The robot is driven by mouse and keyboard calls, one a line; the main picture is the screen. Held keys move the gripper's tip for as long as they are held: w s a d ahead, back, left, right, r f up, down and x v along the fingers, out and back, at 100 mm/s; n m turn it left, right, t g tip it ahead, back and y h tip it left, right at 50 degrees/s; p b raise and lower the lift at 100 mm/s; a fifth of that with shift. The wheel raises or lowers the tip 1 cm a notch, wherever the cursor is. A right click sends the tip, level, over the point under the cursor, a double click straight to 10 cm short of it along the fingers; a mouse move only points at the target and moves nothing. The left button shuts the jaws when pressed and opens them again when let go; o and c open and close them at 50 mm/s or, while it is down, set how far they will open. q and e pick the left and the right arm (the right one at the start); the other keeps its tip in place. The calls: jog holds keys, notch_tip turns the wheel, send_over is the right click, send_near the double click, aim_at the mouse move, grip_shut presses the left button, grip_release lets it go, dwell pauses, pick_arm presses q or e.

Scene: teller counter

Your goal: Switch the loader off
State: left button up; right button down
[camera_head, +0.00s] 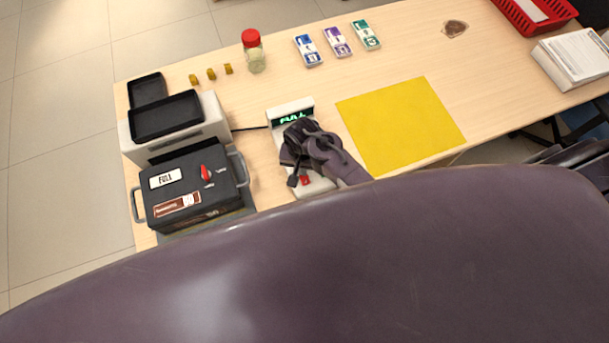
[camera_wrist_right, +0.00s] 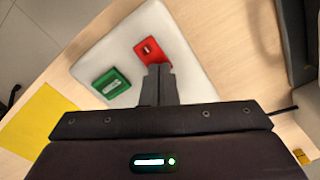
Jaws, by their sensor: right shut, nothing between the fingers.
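In the right wrist view the red button (camera_wrist_right: 150,51) and a green button (camera_wrist_right: 111,83) lie on the white top. There the shut, empty fingertips (camera_wrist_right: 159,70) overlap the red button's near edge; whether they touch it I cannot tell. My left gripper is not in view.
A dark cassette (camera_head: 190,190) with a red knob sits at the left. A yellow mat (camera_head: 400,125) lies to the right. Banknote bundles (camera_head: 337,41), a red-lidded jar (camera_head: 254,55) and small yellow blocks (camera_head: 211,74) stand behind.

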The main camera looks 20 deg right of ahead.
jog(key=shift+f, duration=0.25)
notch_tip(320, 180, up, 3)
jog(key=p, duration=0.2)
jog(key=shift+f+p, duration=0.1)
jog(key=shift+p, duration=0.2)
jog(key=shift+r, duration=2.1)
